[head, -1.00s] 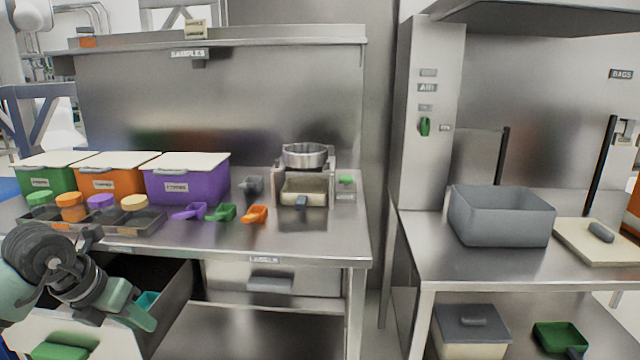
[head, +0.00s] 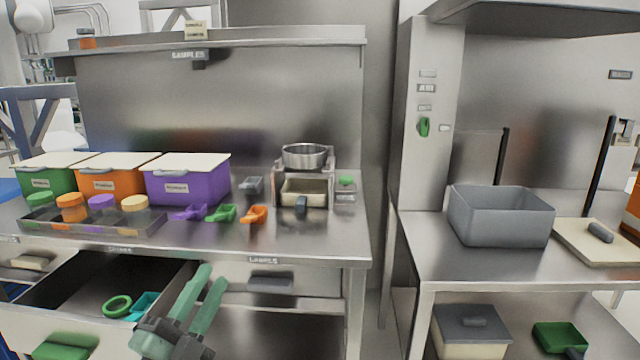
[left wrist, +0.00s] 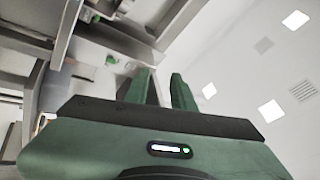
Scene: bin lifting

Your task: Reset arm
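My left gripper (head: 204,298) shows at the bottom of the head view, in front of the bench and to the right of the open drawer. Its two green fingers point up and stand apart, with nothing between them. In the left wrist view the fingers (left wrist: 160,88) also stand apart and empty, with walls and ceiling lights behind. My right gripper is in neither view.
The open drawer (head: 52,287) holds a green ring (head: 117,306) and a teal item (head: 144,304). Green, orange and purple bins (head: 187,182) stand on the bench with jars, scoops and a scale (head: 304,190). A grey bin (head: 500,217) stands on the right table.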

